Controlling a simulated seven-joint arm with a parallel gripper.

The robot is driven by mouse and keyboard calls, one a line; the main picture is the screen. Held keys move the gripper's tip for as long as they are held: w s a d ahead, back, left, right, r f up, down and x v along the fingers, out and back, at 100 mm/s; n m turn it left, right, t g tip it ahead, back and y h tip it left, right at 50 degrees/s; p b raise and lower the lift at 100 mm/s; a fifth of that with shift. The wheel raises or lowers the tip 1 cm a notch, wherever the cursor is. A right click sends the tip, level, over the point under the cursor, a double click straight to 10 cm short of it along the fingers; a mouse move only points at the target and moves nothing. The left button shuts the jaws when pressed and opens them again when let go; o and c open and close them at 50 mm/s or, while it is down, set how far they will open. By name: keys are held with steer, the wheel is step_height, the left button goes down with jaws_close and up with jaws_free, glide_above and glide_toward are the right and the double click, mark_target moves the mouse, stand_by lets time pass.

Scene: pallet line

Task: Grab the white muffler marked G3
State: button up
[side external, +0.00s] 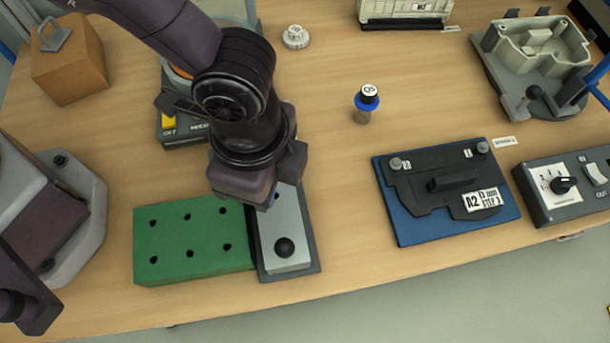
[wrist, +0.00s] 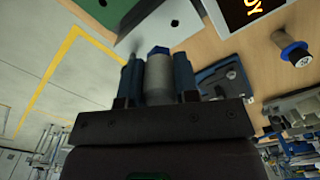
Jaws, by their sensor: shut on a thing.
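My gripper (wrist: 158,80) is shut on a pale grey-white cylinder with a dark blue end (wrist: 158,72), which looks like a muffler. It sits between the two fingers in the wrist view, and no marking on it shows. In the side view my gripper is over the upper part of the grey plate beside the green block, and the held piece is mostly hidden. Another fitting (side external: 367,100), with a white marked top, blue collar and brownish body, stands alone at mid-table. It also shows in the wrist view (wrist: 295,53). Its marking is too small to read surely.
The green block with holes (side external: 190,238) adjoins the grey plate with a black knob (side external: 285,250). A blue-based black fixture (side external: 450,190) and a switch box (side external: 565,185) are right. Mid-table is mostly clear.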

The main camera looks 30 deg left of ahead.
steer(key=shift+s+a+r, duration=0.3)
steer(key=shift+s+a, duration=0.05)
steer(key=shift+a, duration=0.2)
